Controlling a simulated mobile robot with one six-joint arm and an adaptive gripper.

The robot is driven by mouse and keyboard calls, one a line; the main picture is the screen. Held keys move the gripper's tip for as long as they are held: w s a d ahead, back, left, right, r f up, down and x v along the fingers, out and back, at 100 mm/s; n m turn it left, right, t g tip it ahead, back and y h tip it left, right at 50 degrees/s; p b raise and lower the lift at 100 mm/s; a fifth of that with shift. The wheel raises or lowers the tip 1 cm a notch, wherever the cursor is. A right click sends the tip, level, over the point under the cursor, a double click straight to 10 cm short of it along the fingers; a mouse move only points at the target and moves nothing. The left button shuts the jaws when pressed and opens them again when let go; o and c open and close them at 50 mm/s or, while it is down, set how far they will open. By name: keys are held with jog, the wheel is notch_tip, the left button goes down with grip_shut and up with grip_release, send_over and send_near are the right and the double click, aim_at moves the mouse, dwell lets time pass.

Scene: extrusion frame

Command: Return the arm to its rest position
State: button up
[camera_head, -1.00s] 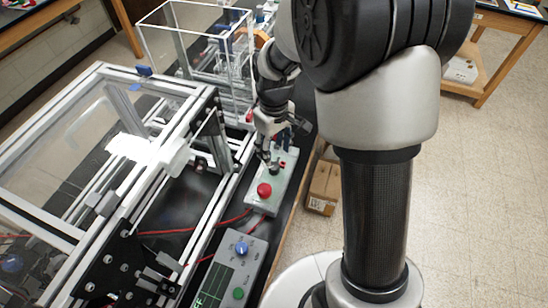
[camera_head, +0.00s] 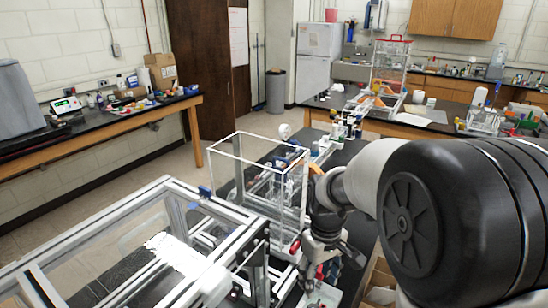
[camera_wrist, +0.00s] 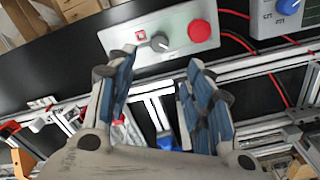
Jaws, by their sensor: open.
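My gripper (camera_wrist: 160,95) is open and empty in the wrist view, its two blue-padded fingers spread apart. Beyond the fingertips lies a grey control box (camera_wrist: 165,38) with a red button (camera_wrist: 199,31) and a dark knob (camera_wrist: 159,42). In the head view my arm (camera_head: 360,185) reaches from the right over the bench, bent, with its wrist beside the clear box frame. The gripper's fingers are hard to make out there, and the control box (camera_head: 320,297) shows only in part at the bottom edge.
An aluminium extrusion frame (camera_head: 110,225) fills the lower left of the head view. A clear box frame (camera_head: 225,172) stands close left of my wrist. In the wrist view, red cables (camera_wrist: 236,44) run to a second box with a blue knob (camera_wrist: 288,5). Open floor (camera_head: 185,165) lies beyond.

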jog(key=s+r+m+t+b, duration=0.1)
jog(key=s+r+m+t, duration=0.1)
jog(key=s+r, duration=0.7)
jog(key=s+m+t+b, duration=0.1)
jog(key=s+m+t, duration=0.1)
jog(key=s, duration=1)
jog(key=shift+s+r+m+t+b, duration=0.15)
jog(key=shift+r+m+t+b, duration=0.15)
jog(key=shift+r+m+b, duration=0.1)
jog(key=shift+d, duration=0.1)
jog(key=shift+c, duration=0.4)
